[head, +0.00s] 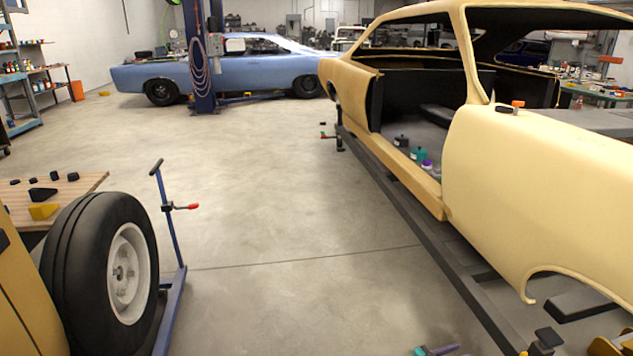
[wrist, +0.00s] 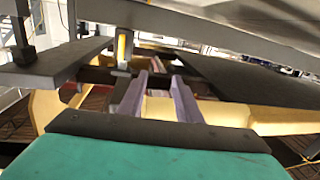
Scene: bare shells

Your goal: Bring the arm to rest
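My gripper (wrist: 159,80) shows in the wrist view as two purple-grey fingers standing apart beyond a dark bar and a teal body. I see nothing held between them. In the head view a small teal and purple piece (head: 438,350) shows at the bottom edge; its colours match my gripper, but too little shows to be sure. The rest of the arm is not clearly in view.
A cream car shell (head: 540,190) on dark rails (head: 400,205) fills the right. A wheel (head: 105,270) and a blue stand (head: 172,225) are at left. A blue car (head: 240,70) is behind. The middle floor (head: 255,180) is clear.

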